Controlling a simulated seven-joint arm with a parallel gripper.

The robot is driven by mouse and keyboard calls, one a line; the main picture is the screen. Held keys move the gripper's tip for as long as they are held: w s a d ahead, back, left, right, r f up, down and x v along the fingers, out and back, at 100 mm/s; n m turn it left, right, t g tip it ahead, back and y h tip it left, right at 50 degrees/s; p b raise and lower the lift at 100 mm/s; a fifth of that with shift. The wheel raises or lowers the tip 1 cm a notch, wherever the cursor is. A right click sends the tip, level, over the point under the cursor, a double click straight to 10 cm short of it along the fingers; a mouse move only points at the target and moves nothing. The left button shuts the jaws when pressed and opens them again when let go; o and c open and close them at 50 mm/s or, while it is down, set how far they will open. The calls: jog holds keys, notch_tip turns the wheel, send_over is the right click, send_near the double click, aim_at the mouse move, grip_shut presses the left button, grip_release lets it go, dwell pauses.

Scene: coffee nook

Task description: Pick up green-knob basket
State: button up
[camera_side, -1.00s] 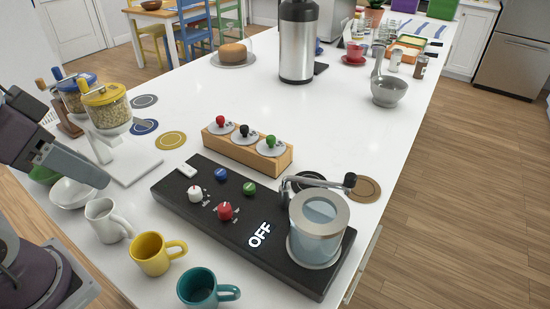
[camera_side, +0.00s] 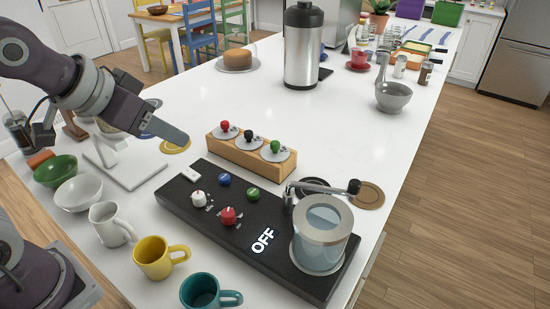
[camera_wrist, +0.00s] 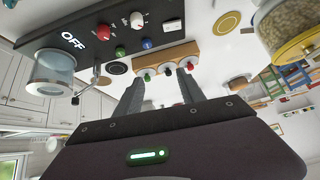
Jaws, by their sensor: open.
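The green-knob basket (camera_side: 275,154) sits at the right end of a wooden holder (camera_side: 237,154), its pale round lid and green knob showing; its body is hidden in the wood. Black-knob (camera_side: 248,142) and red-knob (camera_side: 226,131) baskets sit beside it in the same row. In the side view my gripper (camera_side: 176,134) is above the counter, left of the holder and apart from it. In the wrist view my gripper (camera_wrist: 160,88) has its fingers spread with nothing between them. The green knob (camera_wrist: 147,77) shows there beyond the fingertips, nearer the left finger.
A black control panel (camera_side: 200,215) marked OFF lies in front of the holder, with a glass container (camera_side: 322,238) and crank at its right end. Several mugs, including a yellow one (camera_side: 155,258), stand at the front left.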

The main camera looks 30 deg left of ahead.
jog(key=w+d+f+m+t+h, duration=0.1)
jog(key=w+f, duration=0.2)
jog(key=w, duration=0.3)
jog(key=w+d+f+t, duration=0.1)
jog(key=w+f, duration=0.2)
jog(key=w, duration=0.2)
jog(key=t+h, duration=0.2)
jog(key=t, duration=0.1)
send_near(273, 143)
jog(key=a+x, duration=0.1)
jog(key=x, duration=0.3)
jog(key=shift+m, duration=0.4)
jog(key=x, duration=0.4)
jog(key=d+x, duration=0.1)
jog(key=x, duration=0.1)
jog(key=shift+w+d+f, duration=0.1)
jog(key=shift+w+f, duration=0.1)
jog(key=shift+w, duration=0.05)
grip_shut()
